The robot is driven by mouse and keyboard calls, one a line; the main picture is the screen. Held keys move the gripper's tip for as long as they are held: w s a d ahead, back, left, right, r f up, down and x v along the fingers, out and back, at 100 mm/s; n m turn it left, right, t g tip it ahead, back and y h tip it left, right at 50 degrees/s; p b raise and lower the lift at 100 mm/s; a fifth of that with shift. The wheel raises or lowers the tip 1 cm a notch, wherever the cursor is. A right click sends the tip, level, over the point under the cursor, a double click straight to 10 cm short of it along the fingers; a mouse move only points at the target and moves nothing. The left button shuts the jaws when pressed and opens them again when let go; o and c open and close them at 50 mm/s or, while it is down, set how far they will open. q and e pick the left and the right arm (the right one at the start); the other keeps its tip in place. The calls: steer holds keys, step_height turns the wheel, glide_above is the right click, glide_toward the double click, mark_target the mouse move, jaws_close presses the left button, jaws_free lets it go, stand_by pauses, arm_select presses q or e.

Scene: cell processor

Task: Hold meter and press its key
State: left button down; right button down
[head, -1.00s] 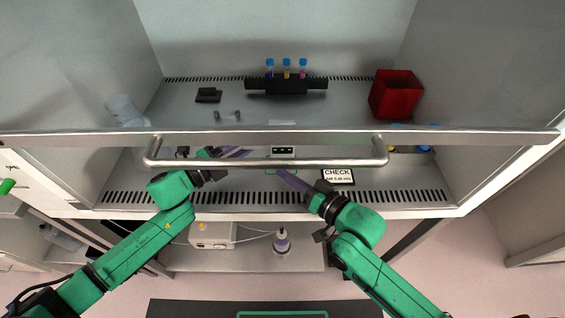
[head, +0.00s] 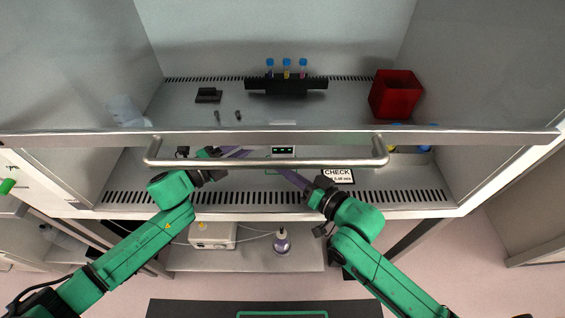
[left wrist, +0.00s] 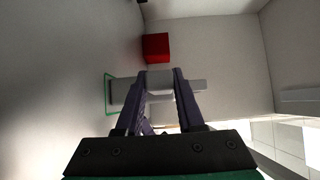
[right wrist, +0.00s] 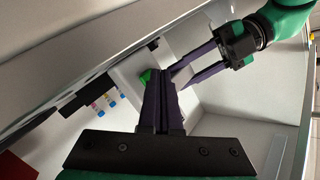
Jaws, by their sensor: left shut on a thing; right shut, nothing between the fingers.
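The meter, with its small dark display (head: 283,150), shows in the head view behind the handle bar. In the left wrist view its pale body (left wrist: 128,92) with a green edge lies between the fingers of my left gripper (left wrist: 163,78). My left gripper, also in the head view (head: 243,152), is shut on the meter. My right gripper (head: 281,171) is shut and empty, its tips close to the meter's lower part. In the right wrist view its closed fingers (right wrist: 163,80) cover part of the meter. The key is hidden or too small to tell, as is any contact.
A metal handle bar (head: 265,162) crosses in front of both grippers. A "CHECK" sign (head: 338,175) stands right of my right gripper. A black rack (head: 286,86) with capped tubes, a red bin (head: 396,95) and a small black object (head: 208,95) are farther back.

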steer(key=shift+w, duration=0.35)
stand_by(0.4)
steer(key=shift+s, duration=0.9)
steer(key=shift+s, duration=2.5)
steer(key=shift+d, duration=0.1)
